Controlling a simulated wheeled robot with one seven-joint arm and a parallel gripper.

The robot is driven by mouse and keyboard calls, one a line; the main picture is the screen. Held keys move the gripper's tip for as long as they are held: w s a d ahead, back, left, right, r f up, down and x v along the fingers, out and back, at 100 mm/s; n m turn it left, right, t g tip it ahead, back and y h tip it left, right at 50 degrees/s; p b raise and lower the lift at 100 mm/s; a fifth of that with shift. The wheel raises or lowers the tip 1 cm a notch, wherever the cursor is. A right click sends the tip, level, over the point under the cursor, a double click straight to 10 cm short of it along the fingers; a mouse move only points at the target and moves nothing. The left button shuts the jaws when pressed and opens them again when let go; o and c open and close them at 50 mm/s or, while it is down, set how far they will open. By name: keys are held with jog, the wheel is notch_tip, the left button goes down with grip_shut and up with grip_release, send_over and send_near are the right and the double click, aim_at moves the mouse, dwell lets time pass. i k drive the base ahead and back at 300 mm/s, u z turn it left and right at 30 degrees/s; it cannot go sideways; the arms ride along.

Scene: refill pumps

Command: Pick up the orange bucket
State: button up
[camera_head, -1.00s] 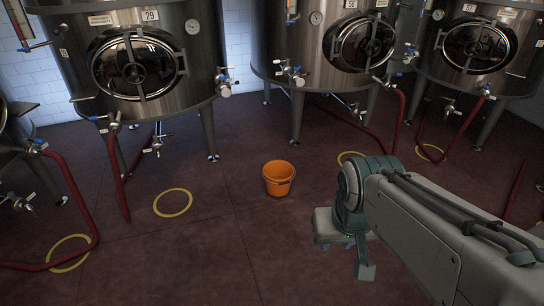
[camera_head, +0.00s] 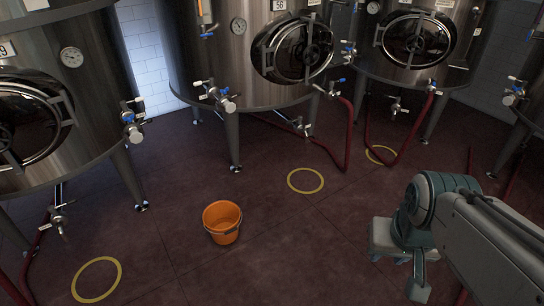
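The orange bucket (camera_head: 222,222) stands upright on the dark red floor, left of the picture's middle. Its top is open and a dark handle hangs at its front rim. My gripper (camera_head: 413,284) is at the lower right, in front of my arm and well apart from the bucket, with floor between them. Only part of the gripper shows, and I cannot see whether its fingers are apart.
Large steel tanks (camera_head: 232,60) on legs line the back, with valves sticking out. Red hoses (camera_head: 345,135) hang down to the floor. Yellow rings (camera_head: 305,180) mark the floor. The floor around the bucket is clear.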

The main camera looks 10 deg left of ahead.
aim_at(220, 216)
jog(key=z, duration=0.1)
jog(key=i, duration=1.9)
jog(key=u, duration=0.9)
jog(key=i, duration=0.85)
jog(key=u, duration=1.5)
jog(key=i, duration=0.45)
jog(key=u, duration=0.25)
